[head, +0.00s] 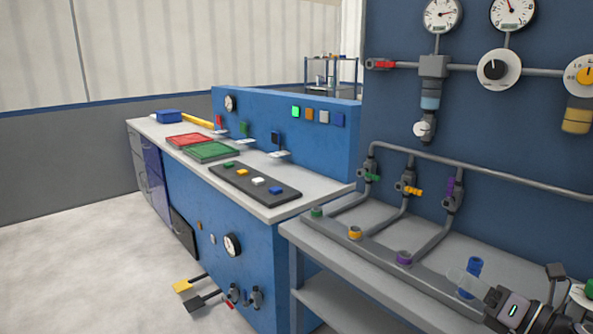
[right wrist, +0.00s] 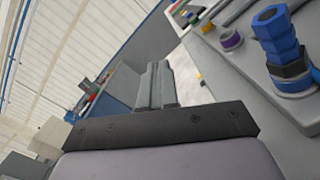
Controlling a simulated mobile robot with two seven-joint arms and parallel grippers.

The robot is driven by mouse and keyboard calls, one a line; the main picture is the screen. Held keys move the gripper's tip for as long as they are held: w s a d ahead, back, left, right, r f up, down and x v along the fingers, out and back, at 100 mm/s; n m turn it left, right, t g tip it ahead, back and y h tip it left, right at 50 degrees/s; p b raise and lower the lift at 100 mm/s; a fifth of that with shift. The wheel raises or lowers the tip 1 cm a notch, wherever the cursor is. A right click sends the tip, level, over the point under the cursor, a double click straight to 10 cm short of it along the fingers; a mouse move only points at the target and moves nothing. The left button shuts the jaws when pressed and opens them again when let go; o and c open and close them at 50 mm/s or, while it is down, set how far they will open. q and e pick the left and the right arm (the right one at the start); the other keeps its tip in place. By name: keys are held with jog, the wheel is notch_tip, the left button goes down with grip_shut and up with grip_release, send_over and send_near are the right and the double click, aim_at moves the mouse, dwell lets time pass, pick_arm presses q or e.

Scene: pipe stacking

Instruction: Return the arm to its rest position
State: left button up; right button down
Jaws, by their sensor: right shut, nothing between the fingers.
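My right gripper (head: 460,279) is at the lower right of the head view, over the grey bench and beside a blue pipe piece. In the right wrist view its two fingers (right wrist: 157,72) are together with nothing between them. My left gripper is not in view.
The grey bench (head: 340,258) carries green (head: 317,212), yellow (head: 355,232) and purple (head: 404,257) ringed pipe sockets. Pipes with valves and gauges (head: 441,14) line the blue wall behind. A white-topped counter (head: 290,208) stands at left. Open floor (head: 80,260) lies further left.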

jog(key=s+a+f+m+g+h+p, duration=0.2)
jog(key=s+a+f+m+h, duration=0.2)
jog(key=s+f+m, duration=0.7)
jog(key=s+a+f+m+g+h+p, duration=0.2)
jog(key=s+a+f+m+h, duration=0.3)
jog(key=s+f+m, duration=0.7)
jog(key=s+m, duration=0.1)
jog(key=m, duration=1)
jog(key=shift+s+a+f+p, duration=0.25)
jog(key=shift+s+a+p, duration=0.05)
jog(key=shift+a, duration=0.1)
